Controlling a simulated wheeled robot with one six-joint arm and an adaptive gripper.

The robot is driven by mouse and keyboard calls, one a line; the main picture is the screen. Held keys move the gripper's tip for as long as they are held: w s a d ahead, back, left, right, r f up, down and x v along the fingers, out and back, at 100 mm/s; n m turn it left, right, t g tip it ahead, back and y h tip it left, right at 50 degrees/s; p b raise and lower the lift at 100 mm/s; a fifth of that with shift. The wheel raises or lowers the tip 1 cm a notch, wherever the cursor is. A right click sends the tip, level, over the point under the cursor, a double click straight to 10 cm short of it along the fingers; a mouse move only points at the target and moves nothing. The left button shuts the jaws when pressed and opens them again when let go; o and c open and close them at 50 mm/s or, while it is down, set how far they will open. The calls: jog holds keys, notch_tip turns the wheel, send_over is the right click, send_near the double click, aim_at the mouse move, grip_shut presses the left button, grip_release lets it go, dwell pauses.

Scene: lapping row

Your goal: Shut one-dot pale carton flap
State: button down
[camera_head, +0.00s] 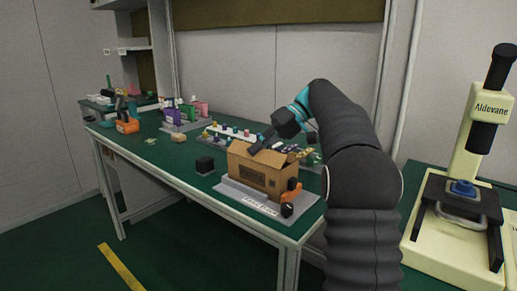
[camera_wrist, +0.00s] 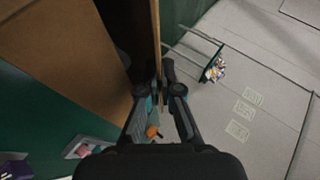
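A brown cardboard carton (camera_head: 252,176) stands on a grey plate on the green bench, with a dark printed panel on its front. Its top flaps (camera_head: 279,154) are raised or tilted; no dot mark is readable. My gripper (camera_head: 257,147) is at the carton's top, among the flaps. In the wrist view my gripper (camera_wrist: 160,84) points past a thin brown board edge (camera_wrist: 157,30), seen edge-on at the fingertips. Whether the fingers touch it or are closed is unclear. A broad brown carton surface (camera_wrist: 75,45) fills the upper left there, with a dark gap beside it.
The grey plate (camera_head: 240,196) has a white label; an orange and black item (camera_head: 289,197) stands on its right end. A black block (camera_head: 205,165) is left of the carton. Small parts in trays lie behind. A cream press (camera_head: 440,225) stands at the right.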

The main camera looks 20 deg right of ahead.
jog(key=c, duration=1.4)
grip_release()
